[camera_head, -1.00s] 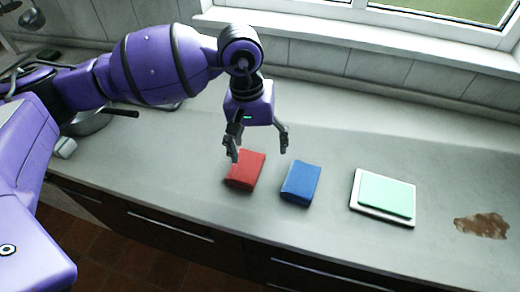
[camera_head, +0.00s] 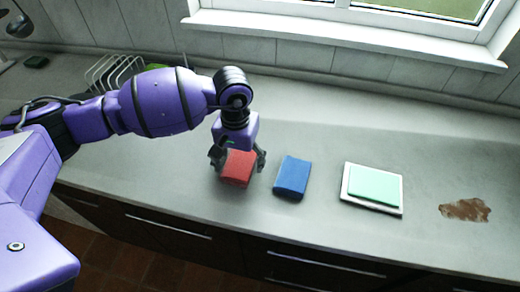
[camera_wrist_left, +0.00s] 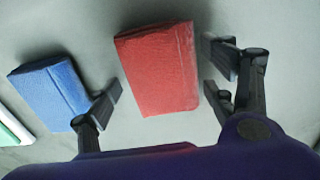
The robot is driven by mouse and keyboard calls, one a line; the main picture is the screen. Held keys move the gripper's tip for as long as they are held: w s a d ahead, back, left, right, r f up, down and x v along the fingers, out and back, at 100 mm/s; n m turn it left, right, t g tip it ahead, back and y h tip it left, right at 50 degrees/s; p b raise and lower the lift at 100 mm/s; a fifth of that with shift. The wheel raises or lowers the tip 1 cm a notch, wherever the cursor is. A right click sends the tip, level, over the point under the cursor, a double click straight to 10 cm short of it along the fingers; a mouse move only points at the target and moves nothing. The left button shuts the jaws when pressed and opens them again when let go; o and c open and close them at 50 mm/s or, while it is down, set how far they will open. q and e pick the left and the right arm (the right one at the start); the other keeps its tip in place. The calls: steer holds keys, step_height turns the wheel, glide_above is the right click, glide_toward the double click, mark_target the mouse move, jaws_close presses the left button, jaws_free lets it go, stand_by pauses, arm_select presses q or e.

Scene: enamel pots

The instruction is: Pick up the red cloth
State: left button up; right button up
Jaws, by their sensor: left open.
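The red cloth (camera_head: 237,168) is a folded block lying on the grey counter, left of the blue cloth. It also shows in the left wrist view (camera_wrist_left: 160,70). My left gripper (camera_head: 238,163) is low over the red cloth, with one finger on each side of it. In the left wrist view the gripper (camera_wrist_left: 165,90) is open, and gaps show between its fingers and the cloth. Whether the fingertips reach the counter is hard to tell. My right gripper is in neither view.
The blue cloth (camera_head: 292,176) lies close to the right of the red one, near the gripper's finger. Further right are a white tray (camera_head: 347,201) with a mint green cloth (camera_head: 374,186) and a brown stain (camera_head: 465,210). A wire rack (camera_head: 112,72) stands at the back left.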

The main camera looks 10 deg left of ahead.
arm_select(q)
steer(key=c, duration=1.3)
steer(key=shift+o, duration=0.2)
steer(key=shift+r, duration=0.65)
steer(key=s+r, duration=0.1)
steer(key=r, duration=0.1)
steer(key=s+r, duration=0.1)
steer(key=r, duration=0.1)
steer(key=s+r, duration=0.2)
steer(key=shift+s+d+r, duration=0.1)
steer(key=shift+r, duration=0.3)
steer(key=s+r+b, duration=0.1)
steer(key=s+r, duration=0.4)
steer(key=s, duration=0.5)
steer(key=shift+d, duration=0.15)
